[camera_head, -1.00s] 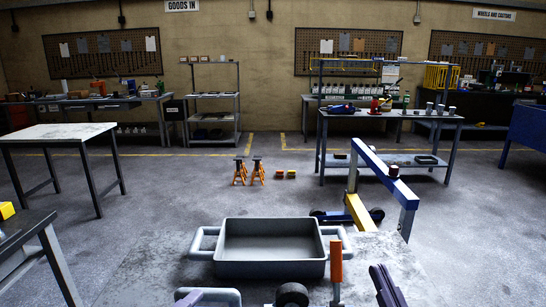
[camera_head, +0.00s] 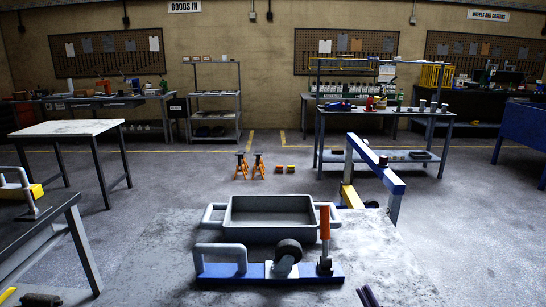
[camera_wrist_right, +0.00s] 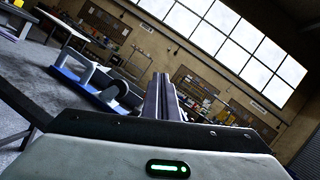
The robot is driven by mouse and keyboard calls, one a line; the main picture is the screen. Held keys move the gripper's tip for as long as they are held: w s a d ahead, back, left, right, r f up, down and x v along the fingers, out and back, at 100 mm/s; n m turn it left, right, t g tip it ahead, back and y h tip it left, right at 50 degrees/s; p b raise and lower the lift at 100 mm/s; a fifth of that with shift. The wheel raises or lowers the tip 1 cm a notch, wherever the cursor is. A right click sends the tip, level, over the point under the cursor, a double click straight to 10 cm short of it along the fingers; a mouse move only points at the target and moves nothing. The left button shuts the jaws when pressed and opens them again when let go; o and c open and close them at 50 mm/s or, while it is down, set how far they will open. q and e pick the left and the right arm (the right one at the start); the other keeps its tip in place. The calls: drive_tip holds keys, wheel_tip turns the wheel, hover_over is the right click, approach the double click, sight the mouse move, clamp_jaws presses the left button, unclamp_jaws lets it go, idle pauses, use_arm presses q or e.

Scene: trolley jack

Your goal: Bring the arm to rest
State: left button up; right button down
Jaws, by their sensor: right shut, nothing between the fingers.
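My right gripper (camera_head: 368,296) shows only as dark fingertips at the bottom edge of the head view, right of the jack. Its two fingers (camera_wrist_right: 165,98) lie together and empty in the right wrist view, pointing up over the room. The trolley jack (camera_head: 215,273), with a blue base, a grey loop handle, a dark wheel and an upright orange grip, sits on the near worktop. It also shows in the right wrist view (camera_wrist_right: 88,88), left of the fingers and apart from them.
A grey tray (camera_head: 233,224) with side handles stands just behind the jack. A blue and yellow frame (camera_head: 378,165) rises beyond at right. A dark bench (camera_head: 45,232) is at near left. The worktop (camera_head: 385,255) right of the jack looks bare.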

drive_tip(key=s+a+f+n+g, duration=0.1)
drive_tip(key=s+f+n+g, duration=0.2)
drive_tip(key=f+n, duration=0.65)
drive_tip(key=s+a+f+n+g, duration=0.2)
drive_tip(key=s+f+n+g, duration=0.15)
drive_tip(key=f+n, duration=0.6)
use_arm(q)
drive_tip(key=s+f+n+g+y, duration=0.2)
drive_tip(key=s+f+n+g, duration=0.3)
drive_tip(key=s+f+n, duration=1.1)
drive_tip(key=s+f, duration=0.4)
drive_tip(key=f, duration=0.3)
drive_tip(key=shift+a+n+g+y, duration=0.25)
drive_tip(key=shift+n+g+y, duration=0.05)
drive_tip(key=shift+n+y, duration=0.1)
use_arm(e)
drive_tip(key=s+d+f+n+g+h, duration=0.1)
drive_tip(key=s+d+f+n+g, duration=0.1)
drive_tip(key=s+f+n, duration=0.3)
drive_tip(key=s+d+f+n+g+h, duration=0.2)
drive_tip(key=s+f+n, duration=0.3)
drive_tip(key=f, duration=0.6)
drive_tip(key=shift+s+f+n+g, duration=0.3)
drive_tip(key=shift+s+g, duration=0.1)
drive_tip(key=shift+g, duration=0.45)
